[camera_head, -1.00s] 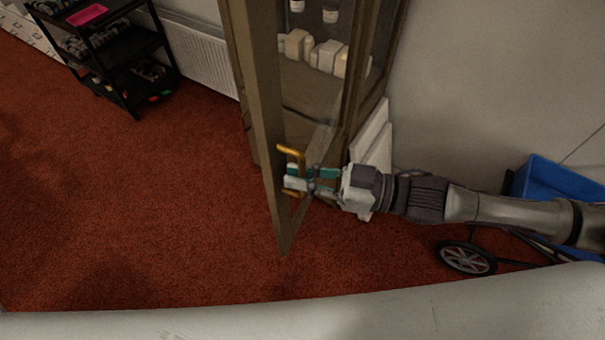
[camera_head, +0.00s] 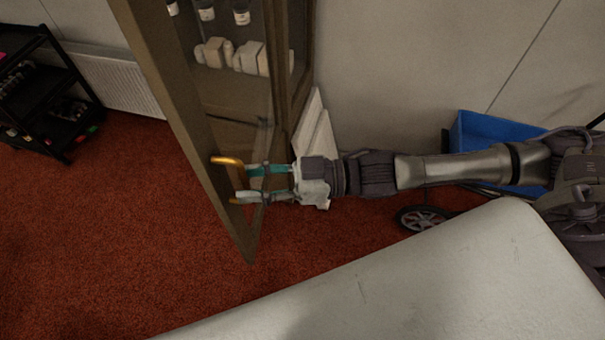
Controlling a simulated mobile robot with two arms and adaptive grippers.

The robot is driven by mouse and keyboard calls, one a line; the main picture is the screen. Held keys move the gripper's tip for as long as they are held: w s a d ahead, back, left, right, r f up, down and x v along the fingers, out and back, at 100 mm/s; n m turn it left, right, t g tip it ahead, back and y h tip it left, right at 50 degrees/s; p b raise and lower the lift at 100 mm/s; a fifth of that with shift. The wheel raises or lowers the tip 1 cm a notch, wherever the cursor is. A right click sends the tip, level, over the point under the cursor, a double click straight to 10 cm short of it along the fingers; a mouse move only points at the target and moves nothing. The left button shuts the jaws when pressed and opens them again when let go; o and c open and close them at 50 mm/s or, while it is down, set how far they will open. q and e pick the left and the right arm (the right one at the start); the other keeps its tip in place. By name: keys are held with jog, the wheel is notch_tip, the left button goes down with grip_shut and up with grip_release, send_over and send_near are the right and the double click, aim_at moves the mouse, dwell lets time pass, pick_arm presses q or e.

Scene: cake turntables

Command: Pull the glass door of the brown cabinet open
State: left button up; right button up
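The brown cabinet (camera_head: 301,75) stands against the wall at the top middle. Its glass door stands open, swung out from the cabinet, with its brown frame (camera_head: 187,110) reaching down to a corner low over the red floor. The golden handle (camera_head: 227,160) is on the door's frame. My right gripper (camera_head: 243,184) comes in from the right. Its two teal-padded fingers are spread apart, with their tips close to the handle; I cannot tell whether they touch it. Nothing shows clamped between them. My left gripper is not in view.
A black shelf cart (camera_head: 45,95) and a white radiator (camera_head: 115,82) are at the left. A white panel (camera_head: 315,140) leans beside the cabinet. A blue bin (camera_head: 490,140) and a wheel (camera_head: 423,218) are at the right. The red floor (camera_head: 110,240) left of the door is clear.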

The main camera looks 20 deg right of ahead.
jog(key=v, duration=1)
jog(key=shift+s+d, duration=0.15)
jog(key=shift+d, duration=0.1)
